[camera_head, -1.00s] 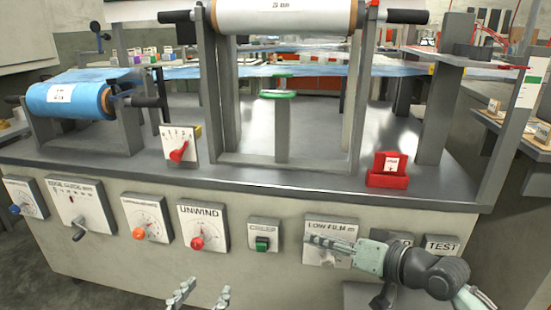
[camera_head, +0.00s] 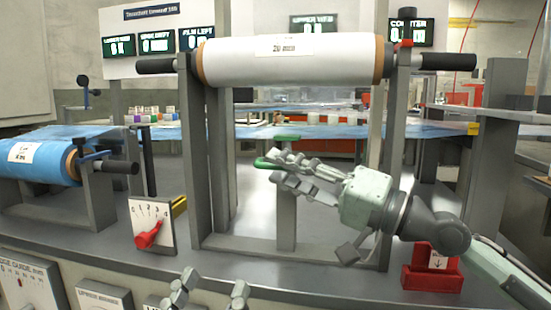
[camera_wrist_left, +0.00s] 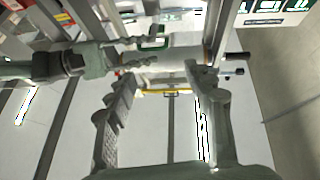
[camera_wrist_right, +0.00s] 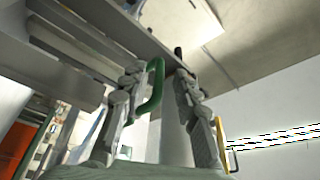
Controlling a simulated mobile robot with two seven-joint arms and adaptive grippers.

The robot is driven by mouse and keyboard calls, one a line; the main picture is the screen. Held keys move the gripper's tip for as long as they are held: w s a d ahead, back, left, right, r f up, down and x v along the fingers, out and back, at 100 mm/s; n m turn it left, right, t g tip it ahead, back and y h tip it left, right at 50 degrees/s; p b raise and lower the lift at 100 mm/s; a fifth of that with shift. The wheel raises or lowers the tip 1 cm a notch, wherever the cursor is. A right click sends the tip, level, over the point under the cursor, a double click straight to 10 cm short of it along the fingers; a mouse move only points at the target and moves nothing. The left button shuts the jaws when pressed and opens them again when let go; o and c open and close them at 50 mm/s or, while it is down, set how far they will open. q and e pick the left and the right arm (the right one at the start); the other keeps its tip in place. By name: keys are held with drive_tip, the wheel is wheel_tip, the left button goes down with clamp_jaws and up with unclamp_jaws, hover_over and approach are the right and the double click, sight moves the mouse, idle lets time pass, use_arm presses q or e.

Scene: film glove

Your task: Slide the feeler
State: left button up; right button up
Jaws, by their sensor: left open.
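No part is legibly labelled feeler; the likely one is the green-handled piece (camera_head: 263,163) on the grey post (camera_head: 287,215) below the white roll. My right gripper (camera_head: 284,168) is beside this handle in the head view. In the right wrist view the green loop handle (camera_wrist_right: 156,92) shows between the parted fingers (camera_wrist_right: 160,92), closer to the left finger; contact cannot be told. My left gripper (camera_head: 210,282) is open and empty at the bottom of the head view. The left wrist view shows its spread fingers (camera_wrist_left: 165,85) and a green handle (camera_wrist_left: 153,43) beyond.
The white roll (camera_head: 290,60) spans two grey uprights above. A scale plate with a red lever (camera_head: 148,235) stands left, a red box (camera_head: 432,275) right. A blue film roll (camera_head: 40,162) is at far left. Counter space between the uprights is partly clear.

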drive_tip(key=shift+x, duration=1.05)
drive_tip(key=shift+c, duration=0.4)
clamp_jaws()
